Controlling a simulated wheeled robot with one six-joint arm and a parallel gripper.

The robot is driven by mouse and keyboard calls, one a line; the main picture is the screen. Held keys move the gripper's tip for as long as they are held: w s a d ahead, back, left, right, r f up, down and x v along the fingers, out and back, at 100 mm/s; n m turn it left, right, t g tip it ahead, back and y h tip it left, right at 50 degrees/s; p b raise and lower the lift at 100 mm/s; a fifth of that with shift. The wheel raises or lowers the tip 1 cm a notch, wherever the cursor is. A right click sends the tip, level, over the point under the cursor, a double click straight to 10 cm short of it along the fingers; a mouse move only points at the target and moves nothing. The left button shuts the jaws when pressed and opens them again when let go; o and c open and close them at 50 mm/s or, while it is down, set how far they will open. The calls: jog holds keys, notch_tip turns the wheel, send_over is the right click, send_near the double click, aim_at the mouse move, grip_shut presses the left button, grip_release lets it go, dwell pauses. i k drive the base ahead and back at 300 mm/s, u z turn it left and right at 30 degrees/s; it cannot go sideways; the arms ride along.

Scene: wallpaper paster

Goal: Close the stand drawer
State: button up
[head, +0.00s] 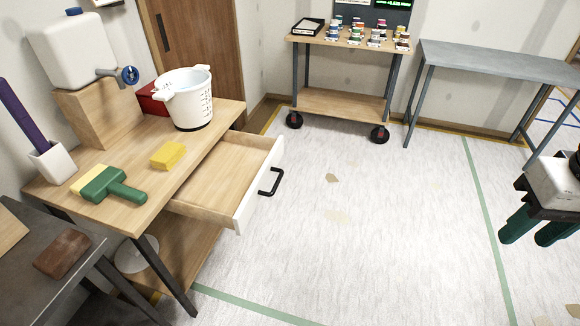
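The stand drawer (222,183) is pulled well out from under the wooden top of the stand (140,150), toward the right. It looks empty, with a pale front panel (258,190) and a black bar handle (271,181) on its outer face. My gripper (524,240) is at the right edge of the head view, with two dark green fingers pointing down and left. The fingers are apart and nothing shows between them. It is well to the right of the drawer handle and does not touch it. The rest of my arm is out of the picture.
A paint cart (345,98) and grey table (500,63) stand behind. Open floor (390,220) lies between drawer and gripper.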

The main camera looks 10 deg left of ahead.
aim_at(226, 187)
jog(key=i, duration=0.65)
jog(key=u, duration=0.7)
jog(key=i, duration=0.5)
jog(key=u, duration=0.5)
